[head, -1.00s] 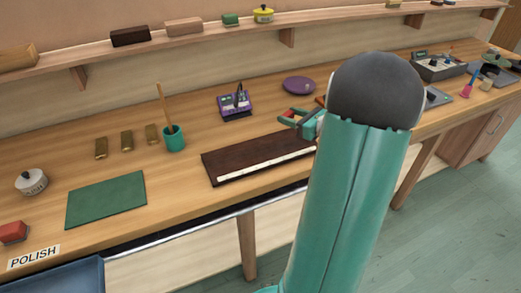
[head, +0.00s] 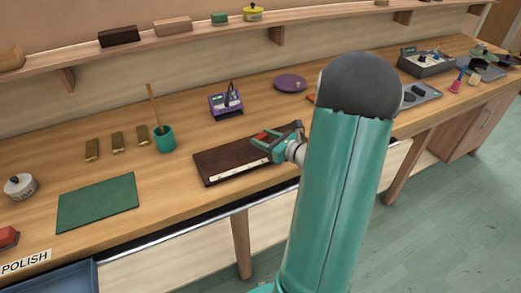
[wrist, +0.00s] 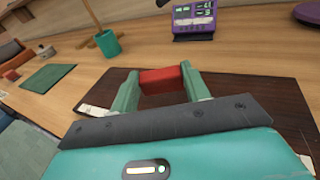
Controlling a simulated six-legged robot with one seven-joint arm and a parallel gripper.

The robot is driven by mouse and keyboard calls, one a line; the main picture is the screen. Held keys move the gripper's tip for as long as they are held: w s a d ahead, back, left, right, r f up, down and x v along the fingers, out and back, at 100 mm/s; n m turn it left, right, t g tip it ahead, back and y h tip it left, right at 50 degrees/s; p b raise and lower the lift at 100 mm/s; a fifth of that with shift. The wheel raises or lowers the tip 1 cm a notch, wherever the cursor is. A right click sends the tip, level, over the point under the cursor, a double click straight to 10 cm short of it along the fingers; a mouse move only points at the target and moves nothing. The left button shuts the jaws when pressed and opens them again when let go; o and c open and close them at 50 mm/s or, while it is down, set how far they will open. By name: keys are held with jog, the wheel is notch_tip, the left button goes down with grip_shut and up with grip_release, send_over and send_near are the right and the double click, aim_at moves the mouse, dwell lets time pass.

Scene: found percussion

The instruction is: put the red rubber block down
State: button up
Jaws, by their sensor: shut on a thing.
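The red rubber block (wrist: 163,79) is between the two green fingers of my gripper (wrist: 160,86), which is shut on it. In the head view my gripper (head: 277,140) is over the right part of the dark brown board (head: 222,164), with the red block (head: 266,135) showing at its fingers. The board has a light strip along its front edge and also shows under the gripper in the wrist view (wrist: 250,92). I cannot tell whether the block touches the board.
A purple device (head: 226,101) and a purple disc (head: 290,83) stand behind the board. A green cup (head: 164,138) with a stick, several brass blocks (head: 116,142) and a green mat (head: 97,203) lie to the left. A red-topped block (head: 8,237) sits near the POLISH label.

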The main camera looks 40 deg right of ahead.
aim_at(261, 156)
jog(key=shift+w+a+f, duration=0.25)
jog(key=shift+a+f, duration=0.15)
jog(key=shift+f, duration=0.2)
jog(key=shift+w+a+f, duration=0.1)
jog(key=shift+f, duration=0.8)
jog(key=shift+w+a+f, duration=0.1)
jog(key=shift+f, duration=0.75)
jog(key=shift+f, duration=0.15)
jog(key=o, duration=1)
jog(key=shift+o, duration=0.2)
